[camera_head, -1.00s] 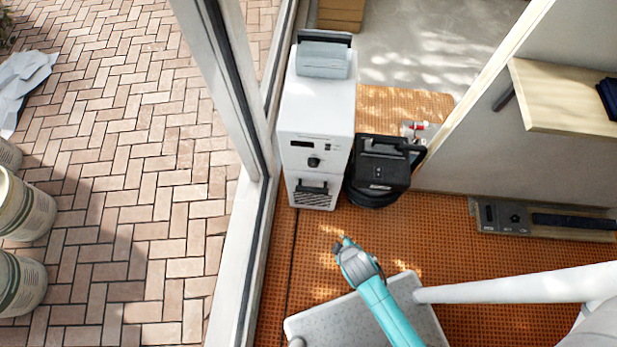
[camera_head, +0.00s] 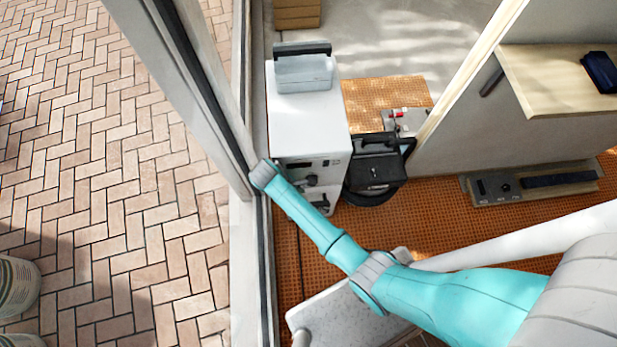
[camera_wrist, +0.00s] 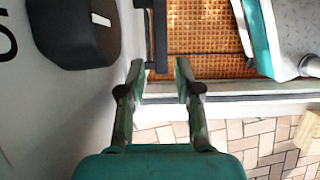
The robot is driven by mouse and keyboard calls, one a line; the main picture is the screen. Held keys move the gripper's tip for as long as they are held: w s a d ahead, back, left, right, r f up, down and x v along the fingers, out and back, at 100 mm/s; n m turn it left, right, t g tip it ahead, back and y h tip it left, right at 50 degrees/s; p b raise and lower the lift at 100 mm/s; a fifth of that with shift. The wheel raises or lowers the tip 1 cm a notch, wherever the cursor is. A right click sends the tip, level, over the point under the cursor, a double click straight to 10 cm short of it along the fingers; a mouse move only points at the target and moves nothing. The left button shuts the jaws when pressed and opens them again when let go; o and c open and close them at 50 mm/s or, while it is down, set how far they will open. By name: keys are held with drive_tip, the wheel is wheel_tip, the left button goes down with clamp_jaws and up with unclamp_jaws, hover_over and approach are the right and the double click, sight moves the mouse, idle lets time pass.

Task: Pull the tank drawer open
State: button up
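The white tank machine (camera_head: 308,125) stands by the door frame. In the head view its lower front is partly covered by my arm, and the dark drawer handle (camera_head: 322,204) shows just past the arm. In the wrist view the handle is a dark bar (camera_wrist: 161,38) standing off the white front (camera_wrist: 30,110). My gripper (camera_wrist: 160,72) is open and empty. The bar's near end lies between the fingertips in the picture, at or just beyond them; I cannot tell whether they touch. The drawer looks shut, though its edges are hidden.
A black knob (camera_wrist: 75,30) sticks out of the machine's front near my gripper. A black canister (camera_head: 375,172) stands close on the right. The door frame (camera_head: 250,250) is close on the left. A grey box (camera_head: 303,72) sits on top of the machine.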

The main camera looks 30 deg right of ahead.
approach(319, 196)
drive_tip(key=s+f, duration=0.2)
drive_tip(key=s+a+f, duration=0.1)
drive_tip(key=s+f, duration=0.1)
drive_tip(key=shift+a+f, duration=0.15)
drive_tip(key=shift+f, duration=0.1)
clamp_jaws()
